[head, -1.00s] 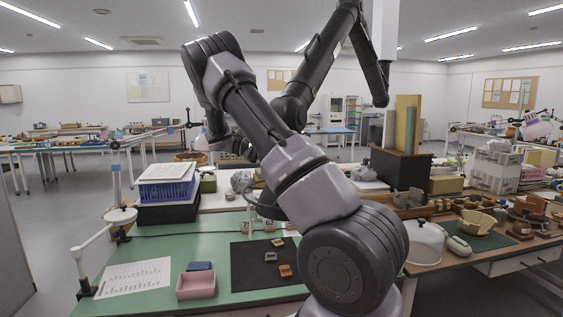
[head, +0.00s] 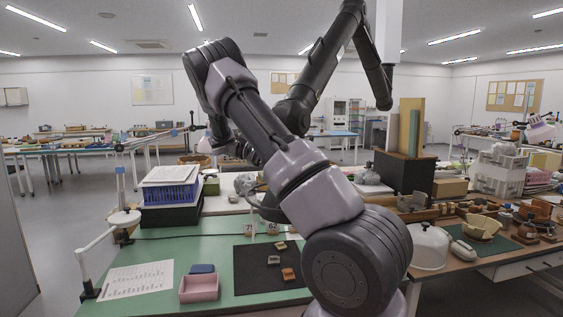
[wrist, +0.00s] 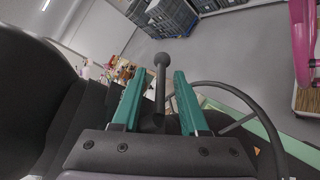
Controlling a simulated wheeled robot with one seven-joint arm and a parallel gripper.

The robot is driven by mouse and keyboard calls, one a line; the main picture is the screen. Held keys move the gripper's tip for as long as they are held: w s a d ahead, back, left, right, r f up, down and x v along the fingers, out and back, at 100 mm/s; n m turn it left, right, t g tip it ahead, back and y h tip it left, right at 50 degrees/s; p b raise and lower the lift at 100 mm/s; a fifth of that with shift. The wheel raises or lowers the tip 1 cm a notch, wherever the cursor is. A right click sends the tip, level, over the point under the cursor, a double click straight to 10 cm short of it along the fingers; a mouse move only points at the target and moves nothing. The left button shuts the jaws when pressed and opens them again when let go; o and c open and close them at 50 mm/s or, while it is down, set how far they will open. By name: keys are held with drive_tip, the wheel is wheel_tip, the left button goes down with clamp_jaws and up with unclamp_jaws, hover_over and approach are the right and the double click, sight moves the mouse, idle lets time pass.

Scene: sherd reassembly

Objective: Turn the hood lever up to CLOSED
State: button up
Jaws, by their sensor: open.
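In the wrist view my gripper (wrist: 159,74) is open, with two teal fingers apart. A dark lever (wrist: 160,88) with a round ball knob at its end shows between the fingers, its knob reaching past the fingertips. I cannot tell whether either finger touches it. No CLOSED marking or hood label is readable. A dark curved rim with a spoke (wrist: 243,90) lies to the right of the fingers. In the head view my own arm covers the gripper and the lever.
The green bench (head: 150,250) carries a printed sheet (head: 137,281), a pink tray (head: 199,289) and a black mat (head: 247,282) with small sherds. A blue basket (head: 171,193) stands at the back left. Grey crates (wrist: 172,16) stand on the floor beyond my gripper.

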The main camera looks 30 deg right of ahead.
drive_tip(key=v, duration=1)
drive_tip(key=shift+w+a, duration=0.2)
drive_tip(key=shift+a, duration=0.1)
drive_tip(key=s+d+r+n+t+y, duration=0.1)
drive_tip(key=s+d+r+t+y, duration=0.15)
drive_tip(key=s, duration=0.35)
drive_tip(key=s+d+r+t+y, duration=0.2)
drive_tip(key=s+d+y, duration=0.15)
drive_tip(key=s, duration=0.25)
drive_tip(key=s+a+r+m+t+y, duration=0.2)
drive_tip(key=s+a+t, duration=0.4)
drive_tip(key=s, duration=0.3)
drive_tip(key=s+a+r+m+t+y, duration=0.2)
drive_tip(key=s+a+t+y, duration=0.3)
drive_tip(key=s+a+t, duration=0.2)
drive_tip(key=s+a, duration=0.2)
drive_tip(key=shift+s+a+r, duration=0.2)
drive_tip(key=shift+s, duration=0.1)
